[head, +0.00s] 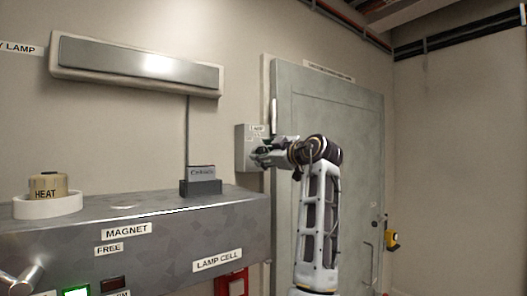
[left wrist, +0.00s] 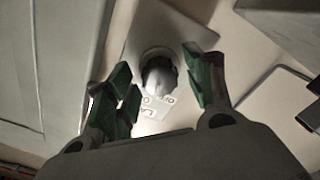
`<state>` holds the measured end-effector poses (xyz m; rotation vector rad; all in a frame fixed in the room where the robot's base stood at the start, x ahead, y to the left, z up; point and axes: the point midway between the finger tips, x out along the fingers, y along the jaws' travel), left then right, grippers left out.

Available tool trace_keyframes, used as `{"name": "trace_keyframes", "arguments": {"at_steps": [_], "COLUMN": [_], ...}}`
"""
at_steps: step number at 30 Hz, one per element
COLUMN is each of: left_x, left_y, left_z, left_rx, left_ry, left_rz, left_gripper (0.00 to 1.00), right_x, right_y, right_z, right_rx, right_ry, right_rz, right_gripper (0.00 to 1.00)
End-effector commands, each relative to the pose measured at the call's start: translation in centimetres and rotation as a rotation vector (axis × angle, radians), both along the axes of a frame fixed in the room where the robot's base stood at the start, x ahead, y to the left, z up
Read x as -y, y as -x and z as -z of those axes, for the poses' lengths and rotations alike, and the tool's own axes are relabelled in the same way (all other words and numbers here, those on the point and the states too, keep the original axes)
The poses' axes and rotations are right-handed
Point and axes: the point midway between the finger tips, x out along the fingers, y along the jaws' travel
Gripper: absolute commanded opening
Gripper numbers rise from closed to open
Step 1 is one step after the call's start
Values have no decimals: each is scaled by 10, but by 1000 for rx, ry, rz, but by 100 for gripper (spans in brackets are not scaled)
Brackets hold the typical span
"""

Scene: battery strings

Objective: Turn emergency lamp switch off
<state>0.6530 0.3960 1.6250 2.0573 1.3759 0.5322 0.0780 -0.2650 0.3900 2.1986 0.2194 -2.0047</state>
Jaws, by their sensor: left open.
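The switch box (head: 245,133) is a grey box on the wall left of the door, with a small label on its face. In the left wrist view my left gripper (left wrist: 162,90) is open, with a green-padded finger on either side of the knob. I cannot tell whether either finger touches it. The long wall lamp (head: 110,62) has a bright patch. My right gripper is not in view.
A metal bench (head: 180,236) with MAGNET, FREE and LAMP CELL labels runs below the lamp. A dark holder with a grey block (head: 201,180) and a HEAT piece (head: 47,186) stand on it. A grey door (head: 345,150) is behind my left arm.

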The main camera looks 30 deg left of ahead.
Motion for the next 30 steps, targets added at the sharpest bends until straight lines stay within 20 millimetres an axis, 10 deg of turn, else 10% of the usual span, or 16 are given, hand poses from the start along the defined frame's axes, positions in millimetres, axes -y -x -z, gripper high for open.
{"name": "trace_keyframes", "arguments": {"at_steps": [14,25,30], "left_x": [-8,-8,-8], "left_y": [-4,-4,-4], "left_z": [0,0,1], "left_rx": [-1,-1,4], "left_ry": [-1,-1,1], "left_rz": [1,1,1], "left_gripper": [53,7,7], "right_x": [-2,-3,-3], "right_y": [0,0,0], "right_z": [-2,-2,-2], "right_rx": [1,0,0], "right_ry": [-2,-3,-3], "right_rz": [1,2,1], "right_gripper": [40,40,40]}}
